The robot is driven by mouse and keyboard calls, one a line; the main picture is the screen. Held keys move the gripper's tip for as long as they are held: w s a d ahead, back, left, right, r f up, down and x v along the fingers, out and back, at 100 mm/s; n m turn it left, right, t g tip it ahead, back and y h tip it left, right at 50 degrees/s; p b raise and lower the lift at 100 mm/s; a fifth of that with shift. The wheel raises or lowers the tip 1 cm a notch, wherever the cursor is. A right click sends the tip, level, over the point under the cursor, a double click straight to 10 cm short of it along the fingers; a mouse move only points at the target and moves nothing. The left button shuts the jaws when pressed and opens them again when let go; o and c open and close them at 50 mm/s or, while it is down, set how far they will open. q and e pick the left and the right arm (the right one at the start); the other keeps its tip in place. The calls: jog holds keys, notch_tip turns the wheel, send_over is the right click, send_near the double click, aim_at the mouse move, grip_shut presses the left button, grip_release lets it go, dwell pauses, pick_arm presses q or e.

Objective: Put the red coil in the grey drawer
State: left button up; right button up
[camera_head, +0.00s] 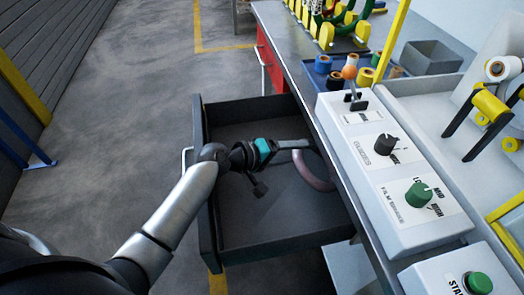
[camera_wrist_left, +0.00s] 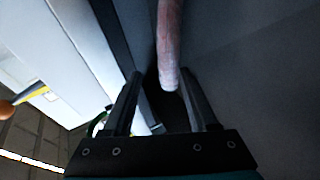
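The red coil (camera_head: 316,172) shows as a dull pinkish-red ring section at the right side of the open grey drawer (camera_head: 205,225). Part of it is hidden by the gripper and the bench edge. My left gripper (camera_head: 304,144) is over the drawer, beside the coil's upper end. In the left wrist view the gripper's two fingers (camera_wrist_left: 163,78) stand apart, and the coil (camera_wrist_left: 169,40) shows between and beyond them. I cannot tell whether a finger touches it. The rest of the drawer floor looks empty. My right gripper is not in view.
A bench with a control box (camera_head: 395,185) and knobs borders the drawer on the right. A blue tray (camera_head: 335,80) with tape rolls and a rack with a green coil (camera_head: 362,15) stand at the back. A red cabinet (camera_head: 268,62) is behind the drawer.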

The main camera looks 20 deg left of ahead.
pick_arm(q)
jog(key=p+v, duration=0.2)
jog(key=v, duration=0.9)
jog(key=shift+p, duration=0.4)
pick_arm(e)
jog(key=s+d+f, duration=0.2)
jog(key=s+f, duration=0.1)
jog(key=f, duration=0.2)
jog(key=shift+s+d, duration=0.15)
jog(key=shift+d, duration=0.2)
pick_arm(q)
jog(key=shift+w, duration=0.1)
